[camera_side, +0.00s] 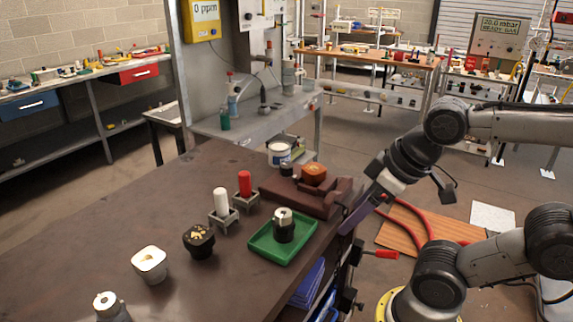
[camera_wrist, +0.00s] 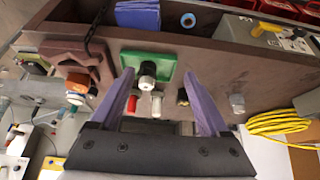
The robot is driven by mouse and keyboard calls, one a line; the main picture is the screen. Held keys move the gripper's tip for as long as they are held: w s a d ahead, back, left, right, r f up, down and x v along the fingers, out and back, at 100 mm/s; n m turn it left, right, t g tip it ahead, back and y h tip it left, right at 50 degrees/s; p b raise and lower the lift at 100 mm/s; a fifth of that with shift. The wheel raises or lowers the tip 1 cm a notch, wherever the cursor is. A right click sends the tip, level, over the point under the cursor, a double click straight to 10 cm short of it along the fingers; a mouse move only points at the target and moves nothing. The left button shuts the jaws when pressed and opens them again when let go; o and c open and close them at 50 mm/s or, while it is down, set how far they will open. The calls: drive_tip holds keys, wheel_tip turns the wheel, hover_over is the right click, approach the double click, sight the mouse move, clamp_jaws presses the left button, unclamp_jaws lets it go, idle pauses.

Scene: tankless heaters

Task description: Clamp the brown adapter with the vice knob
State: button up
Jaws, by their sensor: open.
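The brown adapter (camera_side: 314,174) sits on the dark red vice (camera_side: 300,197) at the bench's right side. In the wrist view, the orange-brown adapter (camera_wrist: 79,84) and the vice (camera_wrist: 80,58) are at the left. A small dark round part (camera_side: 287,170) stands beside the adapter; I cannot tell whether it is the vice knob. My gripper (camera_side: 352,215) is off the bench edge, right of the vice and apart from it. In the wrist view, its purple fingers (camera_wrist: 160,92) are spread wide with nothing held.
A green tray (camera_side: 262,247) holding a black-and-silver fitting (camera_side: 284,226) lies in front of the vice. White (camera_side: 221,201) and red (camera_side: 245,184) cylinders stand left of it. A red-handled part (camera_side: 384,254) sticks out from the bench side.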

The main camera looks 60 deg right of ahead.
drive_tip(key=w+d+r+n+g, duration=0.1)
drive_tip(key=w+r+n, duration=0.5)
drive_tip(key=r, duration=0.4)
drive_tip(key=w+d+r+n+g, duration=0.1)
drive_tip(key=w+d+r, duration=0.2)
drive_tip(key=w, duration=0.2)
drive_tip(key=w+d+r+n+g, duration=0.1)
drive_tip(key=w+d+r+n, duration=0.15)
drive_tip(key=w, duration=0.25)
drive_tip(key=m+g, duration=0.2)
drive_tip(key=g, duration=0.1)
hover_over(287, 165)
wheel_tip(287, 165, down, 11)
wheel_tip(287, 165, down, 14)
drive_tip(key=shift+r, duration=0.2)
clamp_jaws()
